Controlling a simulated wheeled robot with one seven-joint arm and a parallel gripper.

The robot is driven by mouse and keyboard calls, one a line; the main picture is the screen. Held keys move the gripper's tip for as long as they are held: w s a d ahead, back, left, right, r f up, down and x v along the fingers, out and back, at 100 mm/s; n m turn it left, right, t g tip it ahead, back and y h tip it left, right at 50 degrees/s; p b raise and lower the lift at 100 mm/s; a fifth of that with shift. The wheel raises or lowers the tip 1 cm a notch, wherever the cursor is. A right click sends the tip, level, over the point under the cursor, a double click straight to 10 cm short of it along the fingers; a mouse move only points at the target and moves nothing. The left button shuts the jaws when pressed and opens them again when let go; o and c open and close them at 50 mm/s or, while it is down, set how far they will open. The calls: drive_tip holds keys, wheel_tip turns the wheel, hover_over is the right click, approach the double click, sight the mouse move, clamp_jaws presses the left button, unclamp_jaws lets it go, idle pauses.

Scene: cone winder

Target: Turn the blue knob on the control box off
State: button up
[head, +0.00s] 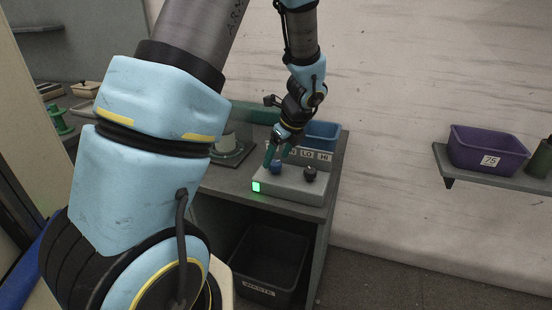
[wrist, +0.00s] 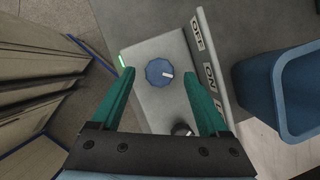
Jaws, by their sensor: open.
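The grey control box (head: 290,190) stands on the workbench with a lit green lamp on its front. The blue knob (head: 276,167) is at the left of its top; it also shows in the wrist view (wrist: 159,72). The knob's white pointer mark points right, roughly towards the ON label (wrist: 210,77), with the OFF label (wrist: 197,34) above that. My gripper (head: 277,157) is open above the knob, its green fingers on either side of it in the wrist view (wrist: 158,78). I cannot tell whether the fingertips touch it.
A black knob (head: 310,173) sits to the right on the same box. A blue bin (head: 322,134) stands behind the label plate. A black waste bin (head: 268,265) is under the bench. A purple bin (head: 486,150) is on a wall shelf at the right.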

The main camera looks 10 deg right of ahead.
drive_tip(key=shift+x, duration=0.9)
drive_tip(key=shift+s, duration=0.1)
clamp_jaws()
